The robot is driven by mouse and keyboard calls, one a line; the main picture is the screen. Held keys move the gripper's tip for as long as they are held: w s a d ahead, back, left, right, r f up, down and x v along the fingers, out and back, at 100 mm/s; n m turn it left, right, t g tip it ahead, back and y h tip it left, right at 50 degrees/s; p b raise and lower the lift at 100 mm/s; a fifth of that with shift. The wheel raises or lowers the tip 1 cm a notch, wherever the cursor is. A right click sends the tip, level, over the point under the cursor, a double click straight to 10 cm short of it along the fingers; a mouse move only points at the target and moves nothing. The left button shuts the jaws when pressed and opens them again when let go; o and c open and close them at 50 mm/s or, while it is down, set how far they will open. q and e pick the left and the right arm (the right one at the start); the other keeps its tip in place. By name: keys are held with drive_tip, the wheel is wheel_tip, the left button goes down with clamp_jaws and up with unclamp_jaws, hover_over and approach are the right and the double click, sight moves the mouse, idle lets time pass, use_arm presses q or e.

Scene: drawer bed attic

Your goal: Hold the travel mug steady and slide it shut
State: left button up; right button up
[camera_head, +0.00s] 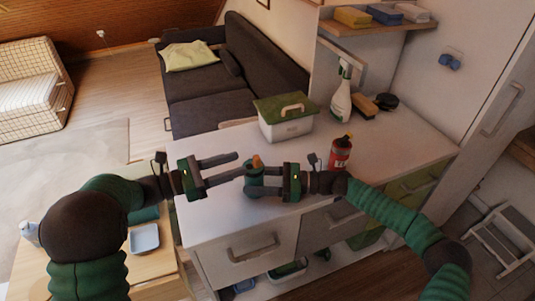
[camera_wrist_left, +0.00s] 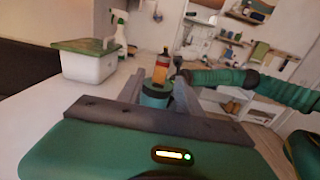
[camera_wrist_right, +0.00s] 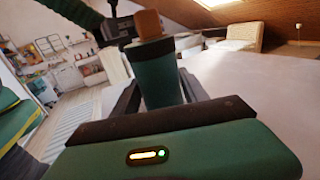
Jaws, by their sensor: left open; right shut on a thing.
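The travel mug has a green body and an orange-brown piece on its top (camera_head: 257,161). In the right wrist view the mug (camera_wrist_right: 160,80) stands roughly upright between my right fingers. My right gripper (camera_head: 250,181) is shut on it, above the counter's front part. My left gripper (camera_head: 240,164) is open and empty, with its fingers pointing at the mug from the left. In the left wrist view the mug (camera_wrist_left: 155,98) shows low between the left fingertips. Contact between the left fingers and the top piece cannot be told.
The white counter (camera_head: 215,215) lies beneath both grippers. A red bottle (camera_head: 340,155) stands just behind my right wrist. A green-lidded white box (camera_head: 286,128) and a spray bottle (camera_head: 342,98) stand farther back. A small side table with a blue tray (camera_head: 144,238) is at lower left.

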sight(259, 157)
use_arm(q)
drive_tip(key=x, duration=1)
drive_tip(key=shift+d, duration=0.2)
drive_tip(key=shift+s, duration=0.1)
clamp_jaws()
drive_tip(key=shift+a, duration=0.15)
idle(0.6)
